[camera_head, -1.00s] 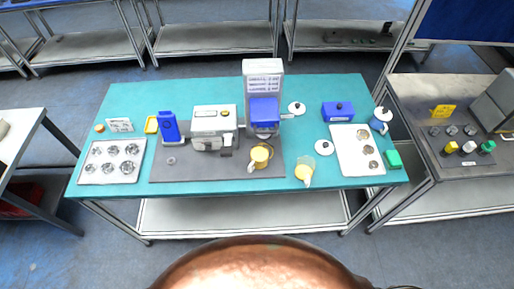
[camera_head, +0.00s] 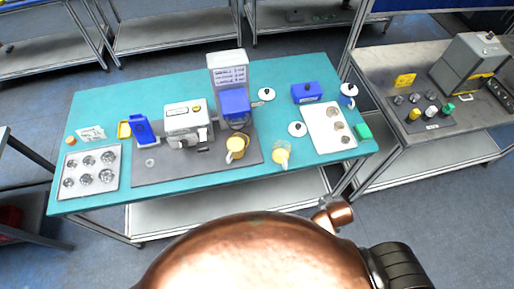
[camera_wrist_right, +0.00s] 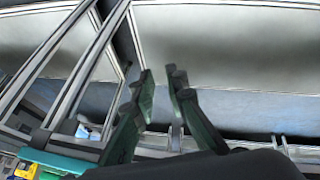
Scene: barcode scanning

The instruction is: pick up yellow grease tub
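I cannot tell for sure which thing is the yellow grease tub. A yellow mug-like container (camera_head: 236,145) stands at the front of the grey mat, and a clear jug with yellow contents (camera_head: 281,153) stands to its right. My right gripper (camera_wrist_right: 160,78) is open and empty in the right wrist view, away from all of these. My left gripper is not in view.
The teal table (camera_head: 200,181) carries a grey machine (camera_head: 187,121), a blue box (camera_head: 306,93), a metal muffin tray (camera_head: 90,172) and a white tray (camera_head: 327,127).

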